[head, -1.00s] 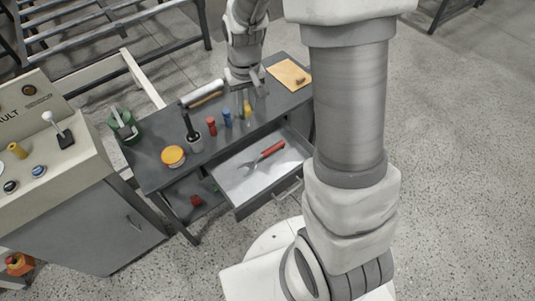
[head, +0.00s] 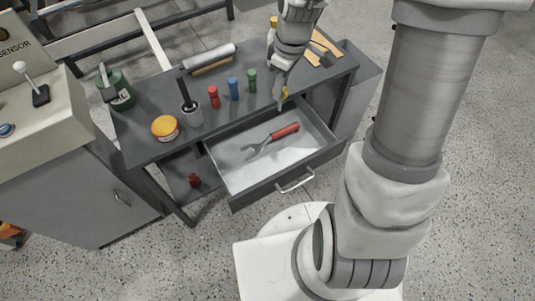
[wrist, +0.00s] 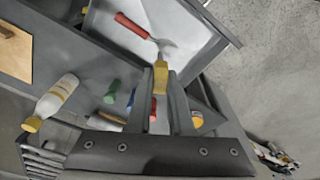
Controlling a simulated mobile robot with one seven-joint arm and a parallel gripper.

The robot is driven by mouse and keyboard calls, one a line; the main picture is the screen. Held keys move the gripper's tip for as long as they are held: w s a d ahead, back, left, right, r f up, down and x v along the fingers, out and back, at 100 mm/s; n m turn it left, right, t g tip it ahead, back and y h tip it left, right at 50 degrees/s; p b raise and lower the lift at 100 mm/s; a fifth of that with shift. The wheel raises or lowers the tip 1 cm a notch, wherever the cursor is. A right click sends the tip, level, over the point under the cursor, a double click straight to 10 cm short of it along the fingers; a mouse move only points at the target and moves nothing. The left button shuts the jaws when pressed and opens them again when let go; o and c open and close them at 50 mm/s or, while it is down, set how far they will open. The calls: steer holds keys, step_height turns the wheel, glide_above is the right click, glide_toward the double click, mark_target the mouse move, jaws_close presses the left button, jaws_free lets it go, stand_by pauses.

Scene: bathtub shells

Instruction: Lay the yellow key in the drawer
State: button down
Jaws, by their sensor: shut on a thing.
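The yellow key (wrist: 160,78) shows as a short yellow piece at my fingertips in the wrist view. My gripper (wrist: 163,90) is shut on it. In the head view the key (head: 284,94) is a small yellow bit below my gripper (head: 281,88), near the bench's front edge, by the back right of the drawer. The drawer (head: 229,180) is pulled open, with a pale floor. A red-handled wrench (head: 285,131) lies inside it; its head points left. The drawer (wrist: 104,22) is at the top of the wrist view, just beyond the key.
Red (head: 213,97), blue (head: 234,89) and green (head: 252,80) pieces stand on the bench left of my gripper. A black-handled tool in a cup (head: 191,114) and an orange-lidded tin (head: 164,128) stand farther left. The drawer floor in front of the wrench is bare.

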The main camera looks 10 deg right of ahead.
steer(key=s+f+n+b, duration=0.1)
steer(key=f+n+b, duration=0.3)
steer(key=f+b, duration=0.2)
steer(key=s+f+n+g+b, duration=0.1)
steer(key=f+n+b, duration=0.3)
steer(key=f+b, duration=0.3)
steer(key=s+f+n+b, duration=0.1)
steer(key=f+n+b, duration=0.3)
steer(key=f, duration=0.7)
steer(key=shift+d+f+b, duration=0.1)
steer(key=shift+f+b, duration=0.2)
steer(key=shift+b, duration=0.95)
steer(key=shift+f, duration=0.1)
steer(key=c, duration=0.8)
jaws_free()
steer(key=r+p, duration=0.2)
steer(key=r, duration=0.2)
steer(key=d+r+p, duration=0.1)
steer(key=r+p, duration=0.1)
steer(key=r, duration=0.2)
steer(key=r+p, duration=0.2)
steer(key=r, duration=0.2)
steer(key=shift+w+d+r, duration=0.1)
steer(key=shift+w+d, duration=0.1)
steer(key=shift+w, duration=0.1)
